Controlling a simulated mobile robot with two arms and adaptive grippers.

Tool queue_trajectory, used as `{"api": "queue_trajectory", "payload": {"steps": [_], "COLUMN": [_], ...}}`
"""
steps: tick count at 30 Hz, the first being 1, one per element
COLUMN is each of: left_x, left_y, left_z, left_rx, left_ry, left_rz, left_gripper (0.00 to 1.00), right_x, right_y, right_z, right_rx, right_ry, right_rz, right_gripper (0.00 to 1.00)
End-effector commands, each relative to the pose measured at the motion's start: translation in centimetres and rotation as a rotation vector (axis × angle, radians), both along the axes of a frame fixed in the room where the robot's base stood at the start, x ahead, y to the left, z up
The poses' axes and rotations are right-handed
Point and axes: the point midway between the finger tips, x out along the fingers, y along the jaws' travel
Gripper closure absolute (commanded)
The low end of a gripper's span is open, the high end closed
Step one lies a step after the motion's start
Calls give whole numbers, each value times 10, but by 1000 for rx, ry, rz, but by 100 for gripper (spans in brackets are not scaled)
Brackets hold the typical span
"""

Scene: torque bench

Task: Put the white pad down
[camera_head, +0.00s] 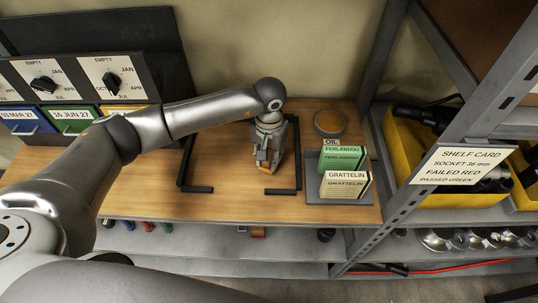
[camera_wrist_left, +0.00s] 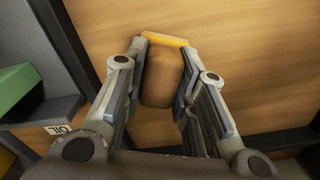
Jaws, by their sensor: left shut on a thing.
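My left gripper (camera_head: 264,160) reaches down over the wooden bench top, inside a black corner-marked area. In the left wrist view my left gripper (camera_wrist_left: 163,85) is shut on a brown block (camera_wrist_left: 162,78) with rounded corners and a yellow-orange edge (camera_wrist_left: 165,40) at its far end. Only a small yellowish bit (camera_head: 264,169) of it shows below the fingers in the head view. I cannot tell whether it touches the bench. No plainly white pad shows; the held thing looks brown. My right gripper is not in view.
A grey card holder (camera_head: 312,190) with green and cream cards stands right of my gripper. A round brown disc (camera_head: 329,122) with a grey rim lies behind it. Black corner brackets (camera_head: 197,188) mark the bench. The wood (camera_head: 150,185) to the left is clear. Shelf post (camera_head: 385,215) at right.

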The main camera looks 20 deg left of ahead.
Motion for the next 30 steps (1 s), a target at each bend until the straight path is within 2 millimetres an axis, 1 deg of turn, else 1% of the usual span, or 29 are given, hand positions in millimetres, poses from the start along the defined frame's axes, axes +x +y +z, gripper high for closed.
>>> {"api": "queue_trajectory", "payload": {"steps": [3,4,8,9,17,22,23,26,30], "left_x": [0,0,0,0,0,0,1,2,1], "left_y": [0,0,0,0,0,0,0,0,0], "left_z": [-4,-3,-3,-3,-3,5,8,27,59], "left_rx": [0,0,0,0,0,0,0,-1,0], "left_ry": [0,0,0,1,1,-1,-3,-5,-5], "left_rz": [0,0,1,1,1,0,0,-1,-1], "left_gripper": [100,71,55,52,52,52,52,52,52], "right_x": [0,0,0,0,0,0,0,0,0], "right_y": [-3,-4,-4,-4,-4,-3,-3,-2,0], "right_z": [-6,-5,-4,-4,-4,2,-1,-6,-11], "right_rx": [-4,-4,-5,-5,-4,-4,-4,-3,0], "right_ry": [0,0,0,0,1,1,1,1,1], "right_rz": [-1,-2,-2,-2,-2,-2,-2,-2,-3], "right_gripper": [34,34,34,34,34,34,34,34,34]}}
